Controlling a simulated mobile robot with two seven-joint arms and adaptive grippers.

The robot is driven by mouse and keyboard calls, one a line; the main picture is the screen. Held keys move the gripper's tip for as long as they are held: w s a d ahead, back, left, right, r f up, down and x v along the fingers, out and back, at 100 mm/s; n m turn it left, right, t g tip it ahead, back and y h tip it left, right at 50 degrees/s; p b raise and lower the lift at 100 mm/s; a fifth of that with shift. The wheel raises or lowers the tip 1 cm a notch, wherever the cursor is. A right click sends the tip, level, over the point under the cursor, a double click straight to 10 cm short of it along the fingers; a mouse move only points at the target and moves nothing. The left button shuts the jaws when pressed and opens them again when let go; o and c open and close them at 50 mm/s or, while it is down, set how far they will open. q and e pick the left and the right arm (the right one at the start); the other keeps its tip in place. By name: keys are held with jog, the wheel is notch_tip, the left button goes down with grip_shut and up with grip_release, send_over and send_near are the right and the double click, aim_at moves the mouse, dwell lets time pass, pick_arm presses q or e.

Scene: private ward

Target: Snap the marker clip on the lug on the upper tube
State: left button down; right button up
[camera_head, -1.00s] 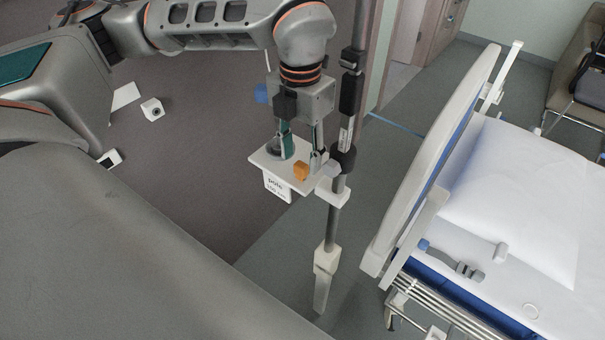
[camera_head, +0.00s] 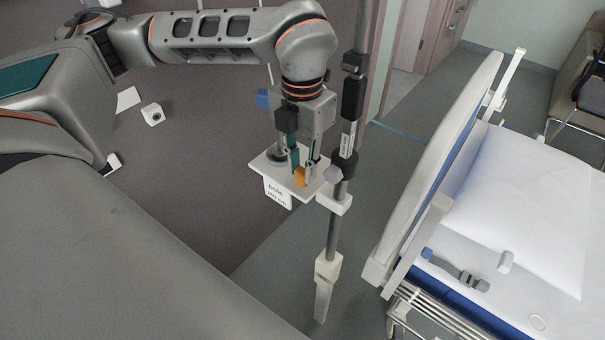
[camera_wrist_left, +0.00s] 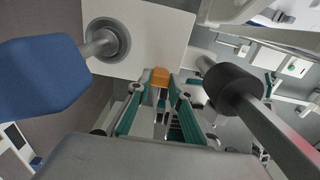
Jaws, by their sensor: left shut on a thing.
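The orange marker clip (camera_head: 300,176) is between the fingers of my left gripper (camera_head: 303,169), just over the white plate (camera_head: 272,163) beside the pole. In the left wrist view the orange clip (camera_wrist_left: 160,77) sits between the green-lined fingertips (camera_wrist_left: 160,86), at the plate's edge. The left gripper is shut on it. The upper tube (camera_head: 367,25) of the upright pole stands just right of the gripper, with a dark collar (camera_head: 344,163) low on it. I cannot make out the lug for certain. My right gripper is not in view.
A white label (camera_head: 277,193) reading "pole" hangs from the plate. A black clamp (camera_head: 352,98) sits on the pole close to my left wrist. A bed (camera_head: 515,200) stands to the right. A small white box (camera_head: 153,115) lies on the floor at left.

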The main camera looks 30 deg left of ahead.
pick_arm(q)
jog(key=shift+r+p, duration=0.4)
jog(key=shift+r, duration=0.3)
jog(key=shift+s+f, duration=0.1)
jog(key=shift+s, duration=0.1)
jog(key=s, duration=0.9)
jog(key=shift+s+a+r+b, duration=0.2)
jog(key=shift+s+a+b, duration=0.1)
jog(key=shift+a+b, duration=0.1)
notch_tip(320, 180, up, 5)
jog(key=p, duration=0.2)
jog(key=shift+p, duration=0.3)
dwell(0.3)
